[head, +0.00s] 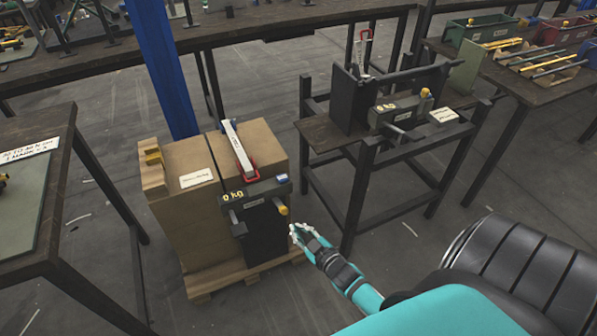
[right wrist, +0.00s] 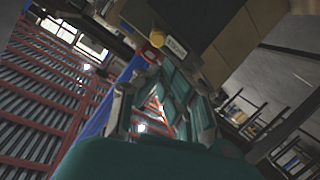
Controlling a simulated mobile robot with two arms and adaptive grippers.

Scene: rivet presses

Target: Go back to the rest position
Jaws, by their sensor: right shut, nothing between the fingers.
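My right gripper (head: 297,234) is at the end of the teal arm that comes in from the lower right in the head view. It is shut and empty, just right of the black press on the pallet, with a small gap seeming to lie between them. The press body (head: 262,232) carries a "0 kg" label, a yellow knob (head: 283,210) and a long white lever with a red end (head: 240,150). In the right wrist view my fingers (right wrist: 162,105) show close up, with a yellow knob (right wrist: 157,39) beyond them. My left gripper is not in view.
Cardboard boxes (head: 186,222) stand on a wooden pallet (head: 204,288) beside the press. A second press (head: 390,115) stands on a dark frame table (head: 325,132). A table (head: 45,205) is at the left. A blue post (head: 163,68) rises behind the boxes. Grey floor (head: 400,235) is open between.

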